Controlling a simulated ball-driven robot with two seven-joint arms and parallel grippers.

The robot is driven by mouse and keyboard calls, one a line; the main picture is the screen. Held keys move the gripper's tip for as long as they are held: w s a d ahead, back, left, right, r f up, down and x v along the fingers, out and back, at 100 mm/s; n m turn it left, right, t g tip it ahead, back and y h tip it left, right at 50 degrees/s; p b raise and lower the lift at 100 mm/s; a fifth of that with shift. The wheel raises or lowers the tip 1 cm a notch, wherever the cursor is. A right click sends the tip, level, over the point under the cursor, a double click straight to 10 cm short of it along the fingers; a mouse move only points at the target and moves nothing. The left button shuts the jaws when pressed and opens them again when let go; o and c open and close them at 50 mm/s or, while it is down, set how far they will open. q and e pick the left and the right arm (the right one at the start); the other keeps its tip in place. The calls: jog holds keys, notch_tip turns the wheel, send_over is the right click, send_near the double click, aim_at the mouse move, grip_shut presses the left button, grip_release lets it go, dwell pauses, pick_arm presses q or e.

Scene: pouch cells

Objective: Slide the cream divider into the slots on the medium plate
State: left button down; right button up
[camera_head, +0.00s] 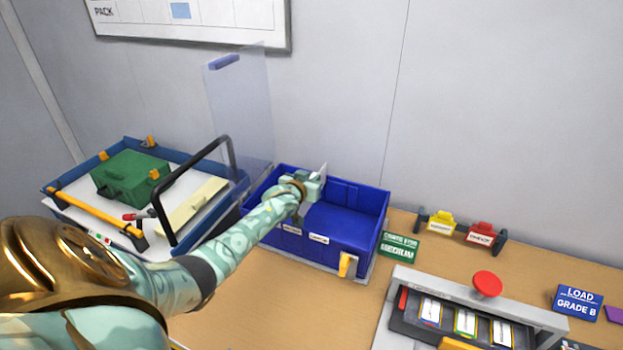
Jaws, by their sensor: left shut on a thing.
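My left gripper (312,187) is over the left part of the blue bin (375,203). It is shut on a thin pale piece, which looks like the cream divider (321,172). Only a small upright corner of that piece shows above the gripper; the rest is hidden behind the gripper and arm. A green plate marked MEDIUM (398,249) stands just right of the bin. The bin's inner back wall shows upright ribs. I cannot make out whether the divider touches any slot. My right gripper is not in view.
A blue-rimmed tray (60,207) with a green case (130,176) and a black handle (160,205) stands left. A clear upright panel (240,110) rises behind my arm. A grey fixture with a red button (487,284) is at front right. Bare tabletop lies in front of the bin.

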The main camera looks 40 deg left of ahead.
pick_arm(q)
jog(key=shift+f+b, duration=0.55)
jog(key=shift+f, duration=0.2)
jog(key=shift+r, duration=0.1)
jog(key=shift+r+p, duration=1.45)
jog(key=shift+p, duration=0.05)
jog(key=shift+p, duration=0.45)
dwell(0.6)
jog(key=shift+f+b, duration=1.2)
jog(key=shift+f, duration=0.4)
jog(key=c, duration=1.3)
grip_release()
jog(key=shift+s+d+r, duration=0.1)
